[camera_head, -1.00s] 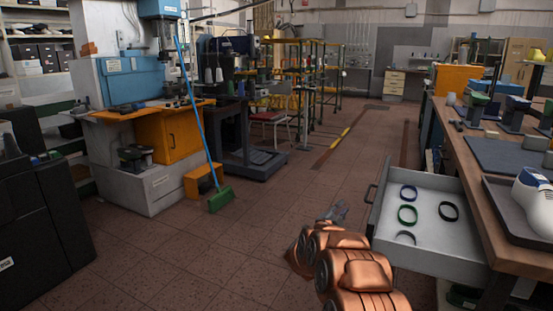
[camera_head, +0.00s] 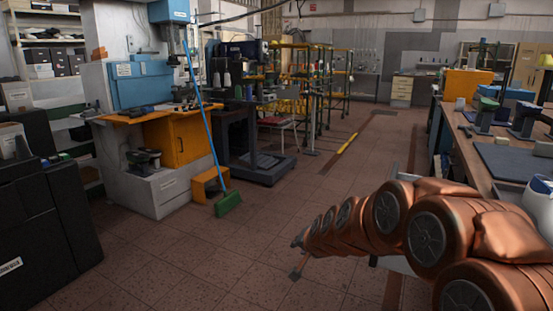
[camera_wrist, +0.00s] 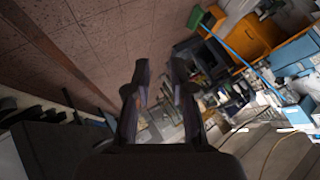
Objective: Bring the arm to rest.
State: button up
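My copper-coloured arm (camera_head: 425,233) stretches across the lower right of the head view, from the bottom right corner towards the middle of the floor. Its far end is small and dark there, so the fingers are hard to make out. In the wrist view my gripper (camera_wrist: 161,78) shows two dark fingers spread apart with nothing between them. The gripper is in free air, with floor and machines behind it. The wrist view is strongly tilted.
The workbench (camera_head: 462,150) stands at the right, behind the arm. The arm hides most of the open drawer (camera_head: 398,264). A green broom (camera_head: 228,203) leans by the machine at the left. Black cabinets (camera_head: 45,235) stand at the left. The middle floor is clear.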

jog(key=s+d+n+g+h, duration=0.15)
jog(key=s+d+g, duration=0.25)
jog(key=s, duration=1.2)
jog(key=s+d+f+n+g+h, duration=0.15)
jog(key=s+d+g, duration=0.25)
jog(key=s, duration=1.1)
jog(key=s+d+n+g, duration=0.2)
jog(key=s+d+g, duration=0.2)
jog(key=s, duration=1.2)
notch_tip(320, 180, up, 26)
jog(key=t+p, duration=0.1)
jog(key=p, duration=2.4)
jog(key=shift+w+a, duration=0.15)
jog(key=shift+a, duration=0.15)
jog(key=shift+f, duration=0.1)
